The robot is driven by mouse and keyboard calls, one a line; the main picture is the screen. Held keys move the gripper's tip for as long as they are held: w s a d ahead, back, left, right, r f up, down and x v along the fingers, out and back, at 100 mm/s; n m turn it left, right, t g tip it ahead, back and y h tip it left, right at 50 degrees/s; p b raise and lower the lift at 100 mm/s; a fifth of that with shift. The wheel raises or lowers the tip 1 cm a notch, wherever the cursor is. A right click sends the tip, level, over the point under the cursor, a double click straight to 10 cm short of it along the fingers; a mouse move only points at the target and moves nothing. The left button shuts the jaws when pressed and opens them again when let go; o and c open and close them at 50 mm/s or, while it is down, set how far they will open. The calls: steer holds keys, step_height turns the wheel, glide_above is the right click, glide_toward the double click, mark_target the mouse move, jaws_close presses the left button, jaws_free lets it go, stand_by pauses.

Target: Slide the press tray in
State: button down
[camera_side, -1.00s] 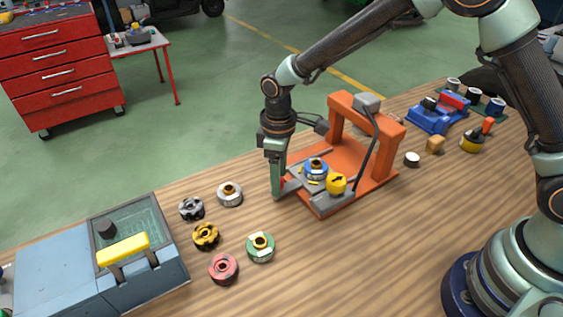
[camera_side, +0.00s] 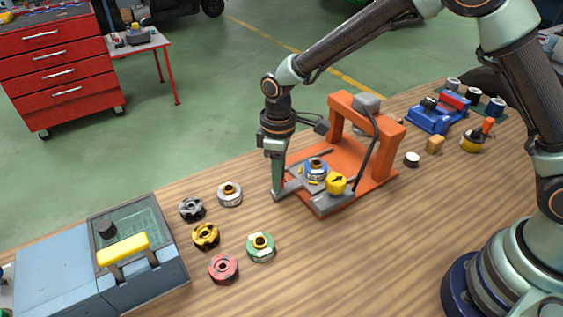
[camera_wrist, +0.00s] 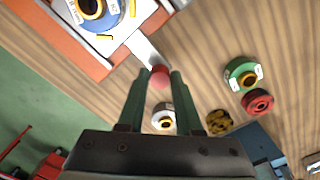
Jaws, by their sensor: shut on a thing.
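My gripper (camera_side: 276,192) is low at the near-left edge of the orange press (camera_side: 384,150). Its fingers (camera_wrist: 156,78) are shut on the red knob (camera_wrist: 159,75) at the end of the tray's grey handle bar (camera_wrist: 145,50). The grey press tray (camera_side: 295,183) lies on the press's orange base. A blue ring-shaped part (camera_side: 316,168) with a gold centre sits on the tray, and it also shows at the top left of the wrist view (camera_wrist: 93,12). The fingers mostly hide the knob in the side view.
Several loose hubs, including a green one (camera_side: 260,247) and a red one (camera_side: 223,268), lie on the wooden table left of the press. A grey-blue box (camera_side: 60,272) stands at the left.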

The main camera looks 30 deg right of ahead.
stand_by(0.8)
steer(key=d, duration=1.4)
steer(key=shift+w+r, duration=0.1)
steer(key=c, duration=0.6)
jaws_free()
step_height(320, 180, up, 12)
steer(key=shift+r, duration=0.1)
